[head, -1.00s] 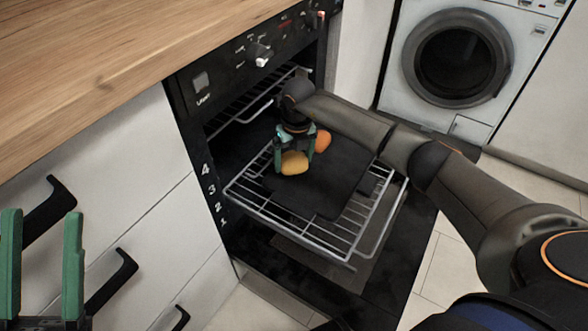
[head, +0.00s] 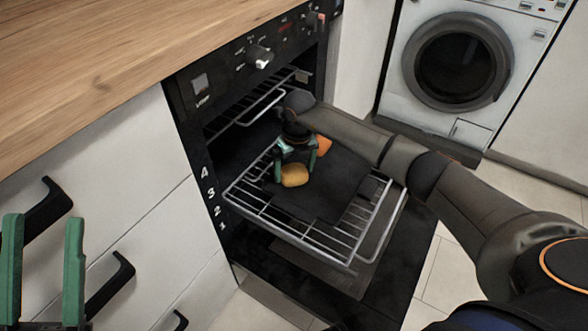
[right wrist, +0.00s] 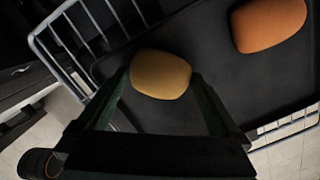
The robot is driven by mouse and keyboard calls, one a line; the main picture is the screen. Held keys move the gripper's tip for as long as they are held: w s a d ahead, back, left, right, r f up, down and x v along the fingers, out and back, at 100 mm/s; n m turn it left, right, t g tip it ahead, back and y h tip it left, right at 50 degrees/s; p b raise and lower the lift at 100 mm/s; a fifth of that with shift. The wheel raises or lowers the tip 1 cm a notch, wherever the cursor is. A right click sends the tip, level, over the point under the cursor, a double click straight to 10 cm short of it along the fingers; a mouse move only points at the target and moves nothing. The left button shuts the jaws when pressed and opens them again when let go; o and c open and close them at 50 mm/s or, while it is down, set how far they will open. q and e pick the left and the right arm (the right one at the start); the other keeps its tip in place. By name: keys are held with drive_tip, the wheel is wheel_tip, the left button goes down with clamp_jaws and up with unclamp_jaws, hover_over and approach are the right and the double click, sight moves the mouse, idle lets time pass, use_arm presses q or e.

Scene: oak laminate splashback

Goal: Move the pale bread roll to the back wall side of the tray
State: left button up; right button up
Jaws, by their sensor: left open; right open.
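The pale bread roll (head: 294,176) is yellowish and sits on the dark tray (head: 346,180), near its left edge. My right gripper (head: 295,170) is open and reaches down at the roll. In the right wrist view the roll (right wrist: 160,74) lies between the tips of the open fingers (right wrist: 161,86); whether either finger touches it I cannot tell. An orange roll (head: 323,145) lies farther back on the tray, apart from the gripper. My left gripper (head: 42,270) is open and empty at the lower left, in front of the drawers.
The tray rests on a pulled-out wire rack (head: 312,241) above the open oven door. The oven control panel (head: 250,60) and wooden worktop (head: 110,60) stand above and left. Drawer handles (head: 110,283) stick out at left. The right part of the tray is bare.

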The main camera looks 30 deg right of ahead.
sight(297, 174)
wheel_tip(297, 174, up, 11)
drive_tip(key=s+p, duration=0.1)
drive_tip(key=p, duration=0.3)
drive_tip(key=s+a+f+n+g+y, duration=0.1)
drive_tip(key=s+a+n+y, duration=0.1)
drive_tip(key=s+a+y, duration=0.45)
drive_tip(key=s+a+f+n+g+y, duration=0.1)
drive_tip(key=s+a+f, duration=0.15)
drive_tip(key=a, duration=0.75)
drive_tip(key=s+a+r+g+y, duration=0.2)
drive_tip(key=s+a+r+y, duration=0.6)
drive_tip(key=s+a+r, duration=0.25)
drive_tip(key=s+r+m+t+y, duration=0.4)
drive_tip(key=r+y, duration=0.3)
drive_tip(key=r, duration=0.4)
drive_tip(key=d+r+m+t+h, duration=0.3)
drive_tip(key=d+m+t, duration=0.3)
drive_tip(key=m+t, duration=0.4)
drive_tip(key=d+r+m+t+h, duration=0.4)
drive_tip(key=d+r+m+t, duration=0.1)
drive_tip(key=m+t, duration=0.5)
drive_tip(key=d+m, duration=0.1)
drive_tip(key=m, duration=0.1)
drive_tip(key=shift+d+r+m+t, duration=0.15)
drive_tip(key=shift+d+m+t, duration=0.05)
drive_tip(key=shift+m+t, duration=0.2)
